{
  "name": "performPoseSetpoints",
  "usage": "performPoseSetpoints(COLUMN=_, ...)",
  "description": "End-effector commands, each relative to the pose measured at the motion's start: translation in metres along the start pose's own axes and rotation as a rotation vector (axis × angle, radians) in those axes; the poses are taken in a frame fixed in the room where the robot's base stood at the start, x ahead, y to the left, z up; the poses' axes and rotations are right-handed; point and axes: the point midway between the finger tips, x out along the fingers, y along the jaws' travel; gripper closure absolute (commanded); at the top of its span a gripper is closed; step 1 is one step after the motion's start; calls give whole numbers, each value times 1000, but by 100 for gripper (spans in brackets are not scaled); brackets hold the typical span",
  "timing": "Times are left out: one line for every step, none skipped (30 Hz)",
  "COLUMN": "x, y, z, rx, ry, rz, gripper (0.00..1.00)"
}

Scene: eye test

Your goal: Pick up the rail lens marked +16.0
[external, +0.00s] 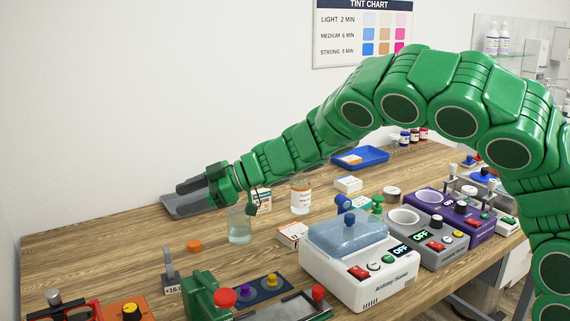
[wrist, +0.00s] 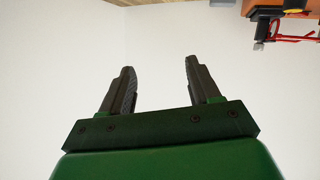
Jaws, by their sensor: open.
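The rail lens marked +16.0 (external: 170,268) stands near the front left of the table in the external view. It is a grey upright piece with a white label at its foot; the label's end is partly hidden by a green device. My gripper (external: 187,191) is at the left end of my green arm, above the back left of the table, behind the lens and apart from it. In the wrist view, my gripper (wrist: 160,68) has its two dark fingers spread, with only pale wall between them. The lens is not recognisable in the wrist view.
An orange cap (external: 194,246) lies right of the lens, and a glass beaker (external: 239,226) stands behind it. The green device (external: 201,295) stands close in front to the right. A red frame (external: 62,311) is at front left. The left tabletop (external: 90,255) is clear.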

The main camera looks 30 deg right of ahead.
Motion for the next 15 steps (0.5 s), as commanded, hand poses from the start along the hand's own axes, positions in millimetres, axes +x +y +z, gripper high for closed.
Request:
performPoseSetpoints(x=8, y=-16, z=17, rx=30, ry=-8, rz=-55, gripper=38)
performPoseSetpoints(x=12, y=-25, z=24, rx=47, ry=-9, rz=-88, gripper=38)
performPoseSetpoints(x=16, y=-37, z=31, rx=68, ry=-11, rz=-127, gripper=38)
performPoseSetpoints(x=18, y=-44, z=36, rx=81, ry=-14, rz=-151, gripper=38)
performPoseSetpoints(x=20, y=-50, z=40, rx=93, ry=-16, rz=-172, gripper=38)
performPoseSetpoints(x=21, y=-58, z=45, rx=106, ry=-19, rz=-197, gripper=38)
performPoseSetpoints(x=22, y=-63, z=47, rx=113, ry=-20, rz=-213, gripper=38)
performPoseSetpoints(x=23, y=-67, z=49, rx=120, ry=-20, rz=-225, gripper=38)
performPoseSetpoints(x=24, y=-70, z=51, rx=128, ry=-21, rz=-236, gripper=38)
performPoseSetpoints(x=25, y=-72, z=52, rx=131, ry=-21, rz=-242, gripper=38)
performPoseSetpoints(x=26, y=-73, z=53, rx=133, ry=-21, rz=-246, gripper=38)
performPoseSetpoints(x=28, y=-74, z=53, rx=134, ry=-22, rz=-248, gripper=38)
performPoseSetpoints(x=30, y=-75, z=53, rx=135, ry=-22, rz=-248, gripper=38)
performPoseSetpoints(x=33, y=-76, z=53, rx=135, ry=-22, rz=-248, gripper=38)
performPoseSetpoints(x=36, y=-76, z=54, rx=135, ry=-22, rz=-247, gripper=38)
